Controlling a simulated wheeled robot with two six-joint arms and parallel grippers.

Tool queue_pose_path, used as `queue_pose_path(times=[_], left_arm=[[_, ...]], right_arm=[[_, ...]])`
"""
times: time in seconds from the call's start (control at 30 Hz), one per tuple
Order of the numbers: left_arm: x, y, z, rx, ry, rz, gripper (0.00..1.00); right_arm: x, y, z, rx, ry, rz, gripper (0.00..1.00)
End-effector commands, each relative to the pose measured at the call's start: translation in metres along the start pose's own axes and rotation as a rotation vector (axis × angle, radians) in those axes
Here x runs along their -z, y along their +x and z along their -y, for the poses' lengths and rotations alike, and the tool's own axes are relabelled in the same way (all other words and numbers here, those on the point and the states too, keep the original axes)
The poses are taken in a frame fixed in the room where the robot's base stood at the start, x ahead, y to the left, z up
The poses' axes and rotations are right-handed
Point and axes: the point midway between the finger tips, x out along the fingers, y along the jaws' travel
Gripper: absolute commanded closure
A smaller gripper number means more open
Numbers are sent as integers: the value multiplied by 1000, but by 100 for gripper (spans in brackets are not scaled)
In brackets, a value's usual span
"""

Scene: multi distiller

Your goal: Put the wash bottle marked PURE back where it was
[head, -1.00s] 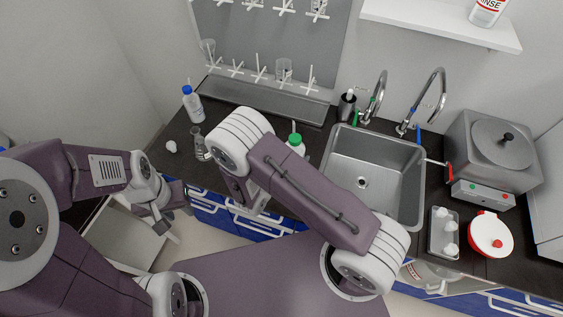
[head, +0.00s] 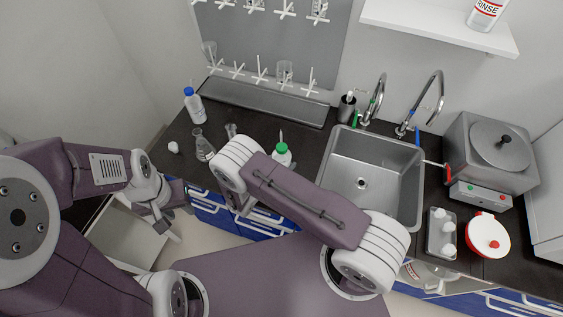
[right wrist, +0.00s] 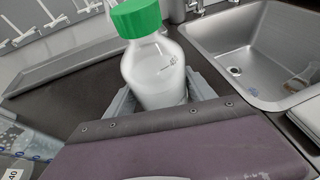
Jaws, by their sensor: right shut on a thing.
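A white, translucent bottle with a green cap (head: 282,153) shows just past my right forearm, left of the sink. In the right wrist view this green-capped bottle (right wrist: 155,70) stands between the grey fingers of my right gripper (right wrist: 160,100), which is shut on it. The bottle's dark marking is too small to read, and its base is hidden. The head view hides the right gripper behind my arm. My left gripper (head: 168,208) is empty and looks open, low at the left in front of the counter.
A blue-capped bottle (head: 194,106), a flask (head: 203,146) and a small glass vessel (head: 231,130) stand on the dark counter at left. The sink (head: 372,175) is to the right. A RINSE bottle (head: 487,12) stands on the shelf (head: 440,28). A drip tray (head: 265,100) lies behind.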

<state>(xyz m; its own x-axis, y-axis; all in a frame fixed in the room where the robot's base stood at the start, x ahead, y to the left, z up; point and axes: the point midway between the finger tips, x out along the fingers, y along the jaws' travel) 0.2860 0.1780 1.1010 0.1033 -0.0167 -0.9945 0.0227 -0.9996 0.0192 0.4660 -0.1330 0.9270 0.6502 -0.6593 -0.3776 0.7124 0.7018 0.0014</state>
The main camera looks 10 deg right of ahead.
Motion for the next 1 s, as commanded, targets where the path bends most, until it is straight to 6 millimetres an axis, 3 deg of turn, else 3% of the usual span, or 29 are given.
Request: queue_pose_path(times=[0.03,0.07,0.13,0.53,1.0], left_arm=[[0,4,0,0,0,0,64],[0,3,0,0,0,0,64],[0,2,0,0,0,0,64],[0,0,0,0,0,0,64],[-2,22,0,0,0,0,64]], right_arm=[[3,1,0,0,0,2,60],[2,1,0,0,0,0,31],[2,1,0,0,0,0,15],[-1,-6,-1,-2,-1,0,15],[0,-105,-1,-5,1,1,15]])
